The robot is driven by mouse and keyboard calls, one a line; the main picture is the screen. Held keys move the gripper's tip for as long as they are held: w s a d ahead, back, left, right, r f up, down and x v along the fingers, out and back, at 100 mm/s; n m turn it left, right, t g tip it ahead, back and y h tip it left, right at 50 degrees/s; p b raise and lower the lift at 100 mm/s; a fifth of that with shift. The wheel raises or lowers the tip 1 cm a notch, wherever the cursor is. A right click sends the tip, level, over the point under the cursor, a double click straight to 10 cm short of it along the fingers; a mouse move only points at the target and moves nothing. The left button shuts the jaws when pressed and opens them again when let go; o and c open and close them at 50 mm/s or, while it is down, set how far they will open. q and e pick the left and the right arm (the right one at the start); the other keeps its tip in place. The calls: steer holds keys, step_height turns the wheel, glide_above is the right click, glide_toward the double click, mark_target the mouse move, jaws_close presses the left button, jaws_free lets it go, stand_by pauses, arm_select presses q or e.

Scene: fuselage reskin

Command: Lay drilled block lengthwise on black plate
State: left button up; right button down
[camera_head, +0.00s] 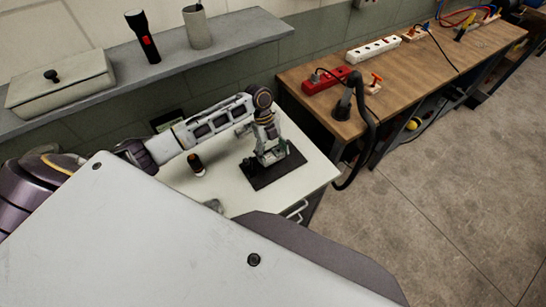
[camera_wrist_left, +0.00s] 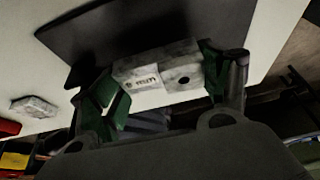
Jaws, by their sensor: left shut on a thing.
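The black plate (camera_head: 256,180) lies on a white cabinet top in the head view, and its dark surface also fills the upper part of the left wrist view (camera_wrist_left: 75,35). My left gripper (camera_head: 271,157) points down over the plate. In the left wrist view its green-padded fingers are shut on the drilled block (camera_wrist_left: 145,68), a pale grey block with a dark round hole and a small printed label. The block is over the plate; I cannot tell whether it touches it. My right gripper is not in view.
A dark cylinder with a pale base (camera_head: 197,165) stands on the white top (camera_head: 215,185), left of the plate. A grey faceted piece (camera_wrist_left: 35,107) lies at left in the left wrist view. A wooden bench (camera_head: 420,75) with power strips and a black hose stands right.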

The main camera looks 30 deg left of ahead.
arm_select(q)
steer(key=shift+f, duration=1.25)
steer(key=o, duration=1.5)
steer(key=shift+f, duration=0.1)
steer(key=shift+b+v, duration=0.45)
steer(key=shift+v, duration=5.7)
